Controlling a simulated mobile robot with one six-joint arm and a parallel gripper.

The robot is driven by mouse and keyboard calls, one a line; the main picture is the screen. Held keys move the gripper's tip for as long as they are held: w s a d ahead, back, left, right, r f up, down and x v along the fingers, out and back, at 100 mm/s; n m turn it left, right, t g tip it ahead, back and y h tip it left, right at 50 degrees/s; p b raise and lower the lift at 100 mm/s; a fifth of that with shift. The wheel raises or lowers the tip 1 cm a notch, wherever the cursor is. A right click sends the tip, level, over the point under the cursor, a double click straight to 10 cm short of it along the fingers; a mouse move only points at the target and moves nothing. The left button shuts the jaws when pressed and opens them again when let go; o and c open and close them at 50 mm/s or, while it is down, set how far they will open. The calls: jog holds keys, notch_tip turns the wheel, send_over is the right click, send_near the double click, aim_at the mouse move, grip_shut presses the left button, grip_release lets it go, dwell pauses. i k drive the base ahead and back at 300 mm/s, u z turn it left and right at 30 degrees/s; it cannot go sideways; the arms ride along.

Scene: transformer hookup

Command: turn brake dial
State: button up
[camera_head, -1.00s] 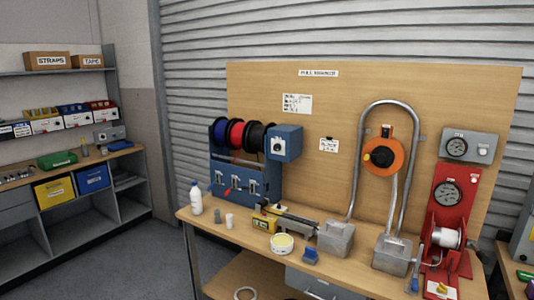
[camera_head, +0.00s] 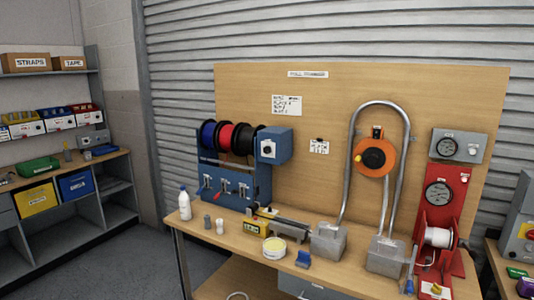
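A blue box with a white plate and a small dark round dial (camera_head: 267,150) sits at the right end of the spool rack (camera_head: 236,185), beside the blue, red and black reels. It is the likely brake dial, but I cannot read a label on it. The dial's setting is too small to tell. An orange disc (camera_head: 387,159) with a black and yellow knob hangs on the board within a bent grey pipe. My gripper is not in view.
The workbench (camera_head: 215,250) carries a white bottle (camera_head: 185,203), small cups, a yellow tool (camera_head: 254,229), an open tub (camera_head: 274,247) and two grey blocks (camera_head: 328,242). A red stand with gauges (camera_head: 438,195) is at right. Shelves with bins stand left; floor between shows clear.

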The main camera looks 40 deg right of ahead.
aim_at(267, 149)
jog(key=i, duration=0.85)
jog(key=u, duration=0.05)
